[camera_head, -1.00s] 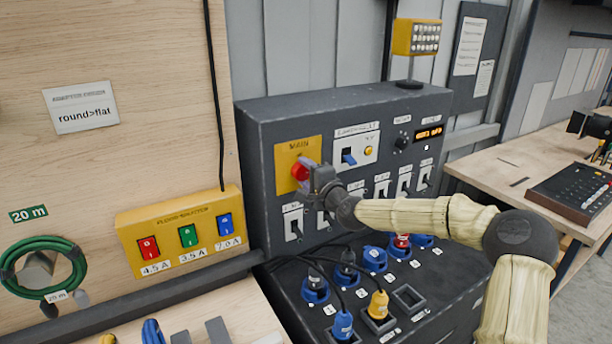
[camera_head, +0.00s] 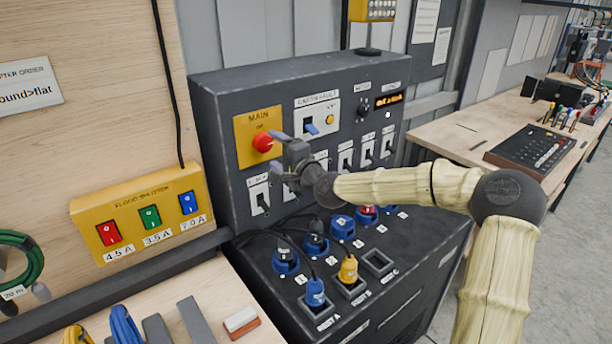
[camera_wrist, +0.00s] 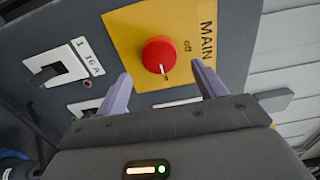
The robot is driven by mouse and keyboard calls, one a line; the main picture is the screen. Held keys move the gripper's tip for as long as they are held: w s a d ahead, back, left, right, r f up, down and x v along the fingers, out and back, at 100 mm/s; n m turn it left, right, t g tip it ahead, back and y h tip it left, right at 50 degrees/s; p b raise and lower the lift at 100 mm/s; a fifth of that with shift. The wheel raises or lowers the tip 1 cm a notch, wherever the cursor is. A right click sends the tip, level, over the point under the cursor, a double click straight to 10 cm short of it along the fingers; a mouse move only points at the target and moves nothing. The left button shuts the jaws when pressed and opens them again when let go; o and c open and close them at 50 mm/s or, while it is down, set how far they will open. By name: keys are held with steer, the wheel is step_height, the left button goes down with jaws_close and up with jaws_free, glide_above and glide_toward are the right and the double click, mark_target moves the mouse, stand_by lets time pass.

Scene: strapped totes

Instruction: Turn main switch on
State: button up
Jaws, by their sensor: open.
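The main switch is a round red knob (camera_head: 263,142) on a yellow plate (camera_head: 249,124) marked MAIN, on the front of the dark panel box. In the wrist view the red knob (camera_wrist: 159,55) shows a pale mark at its lower edge, and the word "off" is printed beside it. My gripper (camera_head: 279,157) is just right of and slightly below the knob in the head view. In the wrist view its two fingers (camera_wrist: 163,85) are open, pointing at the plate on either side of the knob. They appear apart from it, with nothing between them.
A switch labelled 16 A (camera_wrist: 55,70) is beside the plate. An earth-fault unit (camera_head: 317,119) with a blue lever is right of it, and several breakers line the panel below. Plugs and sockets (camera_head: 340,228) fill the sloped lower box.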

steer(key=b+v, duration=0.2)
steer(key=v, duration=1.1)
steer(key=shift+f, duration=0.1)
